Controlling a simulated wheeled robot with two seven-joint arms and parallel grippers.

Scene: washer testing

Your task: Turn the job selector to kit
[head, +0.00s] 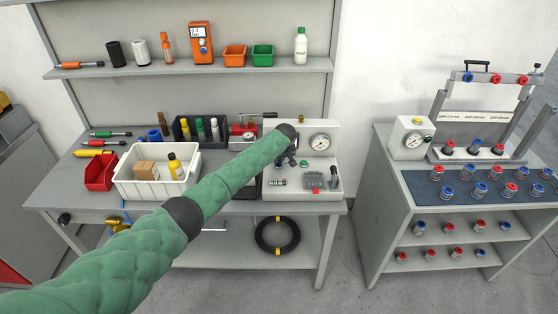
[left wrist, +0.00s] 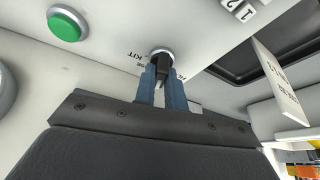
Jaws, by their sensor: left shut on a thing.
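The job selector (left wrist: 160,68) is a small black knob on a pale ring on the white test panel (head: 329,184). The word KIT is printed beside it in the left wrist view; other lettering around it is partly hidden. My left gripper (head: 288,157) reaches the panel's left part in the head view. In the left wrist view its blue fingers are shut on the selector. The knob's exact pointing direction is hard to tell between the fingers. My left arm and gripper hide the selector in the head view. My right gripper is not in view.
A green button (left wrist: 67,24) is near the selector. The panel also carries a gauge (head: 319,142) and number wheels (head: 278,183). A white bin (head: 152,190) and a red bin (head: 100,174) stand left on the bench. A second station (head: 395,190) stands right, across a floor gap.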

